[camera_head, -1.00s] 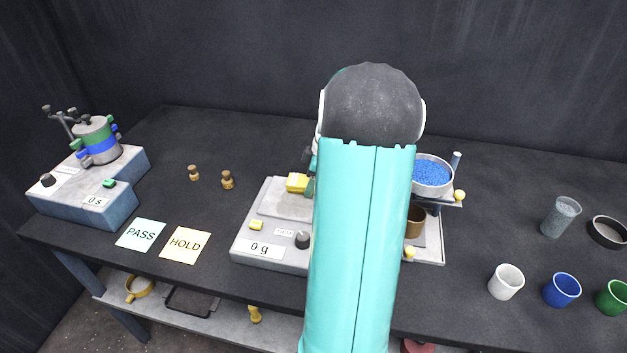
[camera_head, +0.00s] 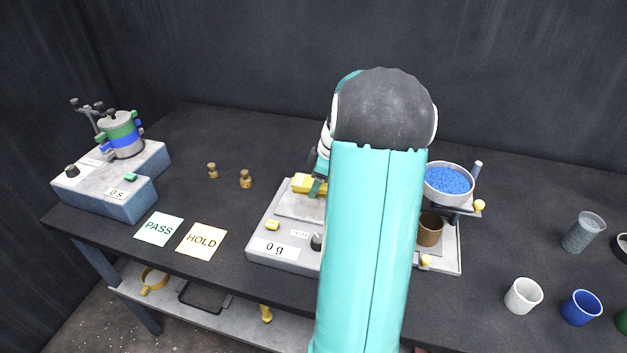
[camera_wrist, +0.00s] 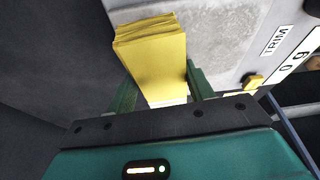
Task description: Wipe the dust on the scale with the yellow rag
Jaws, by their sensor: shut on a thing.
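The yellow rag (camera_head: 303,183) is a folded block held at the far side of the scale's pan (camera_head: 292,208). My gripper (camera_wrist: 162,88) is shut on the rag (camera_wrist: 153,52), with one green finger on each side. The grey scale (camera_head: 262,252) has a "0 g" label, a yellow button and a dark knob on its front. In the wrist view its pale surface (camera_wrist: 228,40) lies beside and beyond the rag. Whether the rag touches the pan is unclear. My arm hides the scale's right part.
A bowl of blue grains (camera_head: 448,179) stands on a holder above a brown cup (camera_head: 430,230), right of my arm. PASS (camera_head: 159,229) and HOLD (camera_head: 202,241) cards lie left of the scale. Two small brass weights (camera_head: 245,179) stand behind the cards. Cups (camera_head: 523,296) stand front right.

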